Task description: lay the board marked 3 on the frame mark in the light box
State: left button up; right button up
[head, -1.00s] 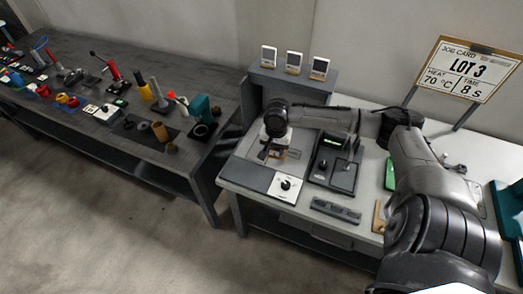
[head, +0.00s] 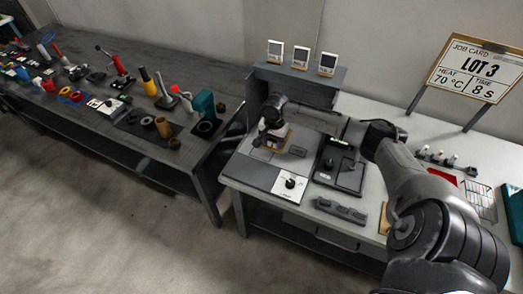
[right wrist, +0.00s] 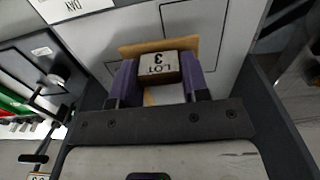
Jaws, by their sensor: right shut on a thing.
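My right gripper (head: 268,141) is shut on the board marked 3 (head: 286,139), over the grey plate (head: 248,171) at the table's left end. The board's tan edge (right wrist: 128,50) shows behind the block. I cannot tell whether the board touches the surface. I cannot clearly make out the light box or its frame mark. My left gripper is not in view.
A white panel with a black knob (head: 290,185) is at the plate's front. A dark device (head: 338,168) with a green display stands right of it. A raised shelf (head: 305,82) with three small displays stands behind. A wire basket (head: 480,200) is at the right.

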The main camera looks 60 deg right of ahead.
jog(key=b, duration=0.1)
send_over(261, 155)
notch_tip(261, 155, down, 3)
jog(key=shift+d+r, duration=0.1)
jog(key=shift+f+b, duration=0.6)
jog(key=shift+f, duration=1.4)
jog(key=o, duration=0.9)
jog(key=shift+f, duration=0.15)
jog(key=shift+o, duration=0.2)
